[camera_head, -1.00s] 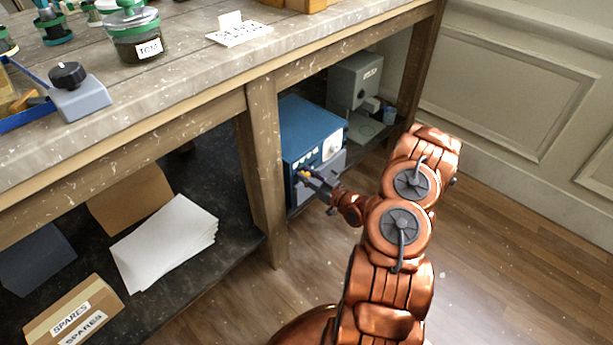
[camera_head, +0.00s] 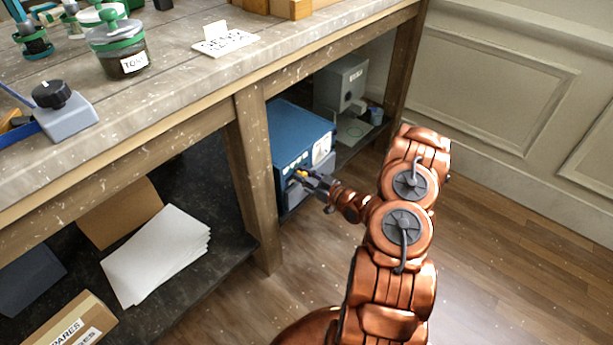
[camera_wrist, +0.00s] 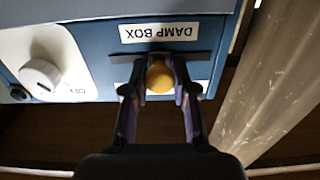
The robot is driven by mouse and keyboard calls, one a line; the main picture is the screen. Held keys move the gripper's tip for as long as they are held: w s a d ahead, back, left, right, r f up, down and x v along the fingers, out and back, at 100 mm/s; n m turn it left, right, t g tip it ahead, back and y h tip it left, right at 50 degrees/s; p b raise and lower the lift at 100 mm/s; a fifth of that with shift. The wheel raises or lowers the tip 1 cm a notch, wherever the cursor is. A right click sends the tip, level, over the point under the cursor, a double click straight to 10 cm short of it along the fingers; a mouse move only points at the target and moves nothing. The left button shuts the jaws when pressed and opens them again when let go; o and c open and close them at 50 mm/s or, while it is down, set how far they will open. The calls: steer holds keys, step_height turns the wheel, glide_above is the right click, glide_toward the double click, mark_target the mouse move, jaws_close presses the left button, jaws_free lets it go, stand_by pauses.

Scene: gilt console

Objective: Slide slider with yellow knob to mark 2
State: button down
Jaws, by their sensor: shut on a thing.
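The blue box (camera_head: 298,135) stands on the lower shelf under the bench. In the wrist view its front panel (camera_wrist: 214,50) carries an upside-down "DAMP BOX" label (camera_wrist: 159,33). The yellow knob (camera_wrist: 159,78) sits on a dark horizontal slot below that label in the picture. My gripper (camera_wrist: 160,84) has its fingers on both sides of the knob and is shut on it. In the head view my gripper (camera_head: 305,178) is at the box's front, with a bit of yellow between the fingers. The fingers hide part of the slot, and I cannot read the scale marks.
A white plate with a round dial (camera_wrist: 41,76) is left of the knob in the wrist view. A wooden bench leg (camera_head: 252,180) stands close to the box's left side. A grey device (camera_head: 341,85) stands behind the box. Open floor lies to the right.

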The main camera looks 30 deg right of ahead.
steer(key=c, duration=0.9)
jaws_free()
steer(key=shift+s+d, duration=0.25)
steer(key=shift+s, duration=0.3)
steer(key=shift+v, duration=5.4)
steer(key=shift+a, duration=0.1)
